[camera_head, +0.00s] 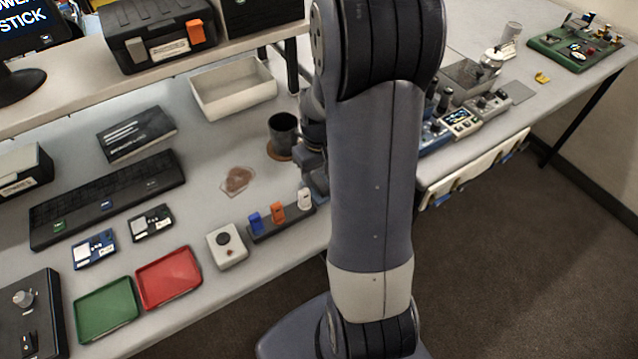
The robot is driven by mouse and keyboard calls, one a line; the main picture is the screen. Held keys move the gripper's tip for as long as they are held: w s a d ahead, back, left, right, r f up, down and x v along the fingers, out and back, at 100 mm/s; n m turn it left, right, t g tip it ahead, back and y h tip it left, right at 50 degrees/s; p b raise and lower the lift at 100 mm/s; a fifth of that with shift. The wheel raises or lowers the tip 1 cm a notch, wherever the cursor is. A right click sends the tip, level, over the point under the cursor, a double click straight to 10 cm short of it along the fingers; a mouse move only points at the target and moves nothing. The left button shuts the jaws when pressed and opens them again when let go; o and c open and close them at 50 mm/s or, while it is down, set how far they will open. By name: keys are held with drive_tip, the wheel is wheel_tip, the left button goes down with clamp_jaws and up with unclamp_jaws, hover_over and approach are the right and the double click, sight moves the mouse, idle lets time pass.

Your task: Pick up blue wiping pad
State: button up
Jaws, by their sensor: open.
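A small upright blue block (256,222), likely the blue wiping pad, stands in the left slot of a dark holder (283,226) near the front edge of the bench. An orange piece (278,212) and a white piece (304,199) stand in the same holder to its right. My gripper (314,182) shows only in part, beside my large arm link, just behind and right of the holder. It is open and apart from the blue block. Its fingertips are mostly hidden.
A white box with a black knob (227,246), a red tray (169,277) and a green tray (106,309) are to the left. My arm hides the bench's middle.

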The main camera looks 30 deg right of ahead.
drive_tip(key=shift+f, duration=0.8)
drive_tip(key=c, duration=1.1)
